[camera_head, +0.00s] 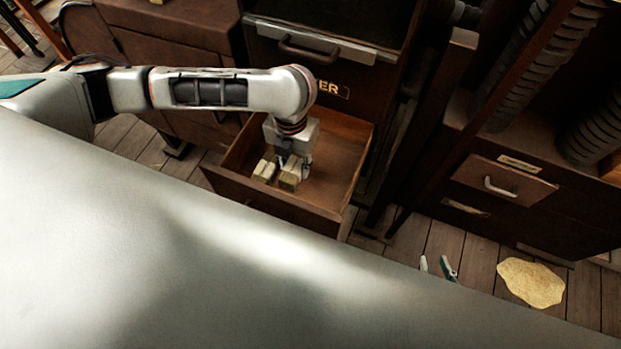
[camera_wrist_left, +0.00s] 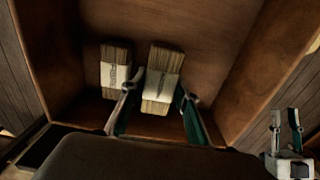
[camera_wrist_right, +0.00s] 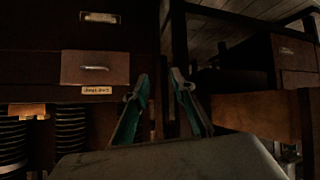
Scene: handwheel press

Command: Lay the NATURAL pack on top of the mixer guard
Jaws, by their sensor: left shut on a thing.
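An open wooden drawer (camera_head: 350,165) holds two tan, bristly packs with pale paper bands. My left gripper (camera_head: 293,168) reaches down into it, shut on the right-hand pack (camera_wrist_left: 160,85), with a finger on each side. The other pack (camera_wrist_left: 115,70) lies close to its left, apart from the fingers; it also shows in the head view (camera_head: 264,171). The band print is too small to read, so I cannot tell which is NATURAL. My right gripper (camera_head: 436,265) is open and empty, low at the right. I cannot make out the mixer guard.
The drawer's walls stand close around my left gripper. A dark cabinet (camera_head: 333,90) with partly hidden lettering ending in "ER" rises behind it. A cabinet with a small handled drawer (camera_head: 500,185) stands at right. A yellowish patch (camera_head: 530,283) lies on the plank floor.

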